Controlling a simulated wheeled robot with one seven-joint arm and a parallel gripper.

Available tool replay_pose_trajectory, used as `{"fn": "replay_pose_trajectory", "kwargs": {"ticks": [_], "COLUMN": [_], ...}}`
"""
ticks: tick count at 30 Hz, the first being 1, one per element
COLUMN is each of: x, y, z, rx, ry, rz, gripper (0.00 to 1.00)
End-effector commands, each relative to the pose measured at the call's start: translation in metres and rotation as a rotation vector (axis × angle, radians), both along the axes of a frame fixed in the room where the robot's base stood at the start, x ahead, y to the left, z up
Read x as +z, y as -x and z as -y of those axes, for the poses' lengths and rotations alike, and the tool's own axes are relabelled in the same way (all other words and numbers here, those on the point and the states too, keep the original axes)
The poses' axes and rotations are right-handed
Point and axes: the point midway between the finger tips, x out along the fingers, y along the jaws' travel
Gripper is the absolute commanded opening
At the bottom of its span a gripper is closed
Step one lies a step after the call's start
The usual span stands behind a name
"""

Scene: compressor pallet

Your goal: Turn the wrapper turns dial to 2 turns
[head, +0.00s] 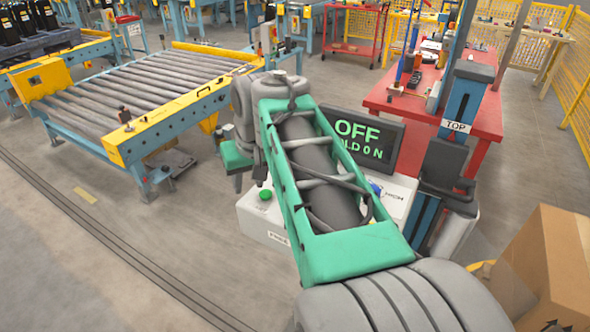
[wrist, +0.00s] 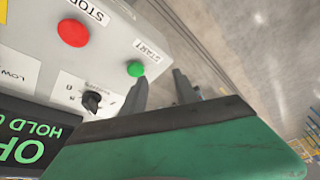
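The dial (wrist: 91,101) is a small black knob on the pale control panel (wrist: 40,55) in the wrist view, with small printed marks around it. The marks and its pointer are too small to read surely. In the head view my arm hides it. My gripper (wrist: 162,90) is open and empty, its two dark fingers apart. The fingers are right of the dial, near the green START button (wrist: 135,69), and do not touch the dial. In the head view my gripper (head: 262,172) hangs over the left part of the panel.
A red STOP button (wrist: 73,33) is on the same panel. A dark screen (head: 385,135) behind it reads OFF in green. A blue knob (head: 375,188) is on the panel's right. A roller conveyor (head: 150,90) stands left, a cardboard box (head: 555,265) lower right. Floor at left is clear.

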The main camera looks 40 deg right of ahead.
Motion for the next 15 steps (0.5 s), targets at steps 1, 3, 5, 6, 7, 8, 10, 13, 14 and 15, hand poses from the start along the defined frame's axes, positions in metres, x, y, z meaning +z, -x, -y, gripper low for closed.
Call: {"fn": "replay_pose_trajectory", "kwargs": {"ticks": [1,3,5,6,7,8,10,13,14,15], "x": [-0.002,0.012,0.021,0.025,0.028,0.031,0.03,0.018,0.012,0.004], "y": [-0.005,-0.003,0.002,0.006,0.009,0.011,0.012,0.008,0.006,0.003], "z": [0.043,0.09,0.122,0.138,0.147,0.153,0.161,0.163,0.163,0.164], "rx": [-0.06,-0.117,-0.154,-0.173,-0.181,-0.188,-0.197,-0.196,-0.196,-0.195], "ry": [0.007,0.022,0.036,0.043,0.048,0.052,0.056,0.056,0.056,0.055], "rz": [0.009,0.017,0.02,0.02,0.021,0.02,0.019,0.02,0.019,0.018], "gripper": [0.35,0.35,0.35,0.35,0.35,0.35,0.35,0.35,0.35,0.35]}}
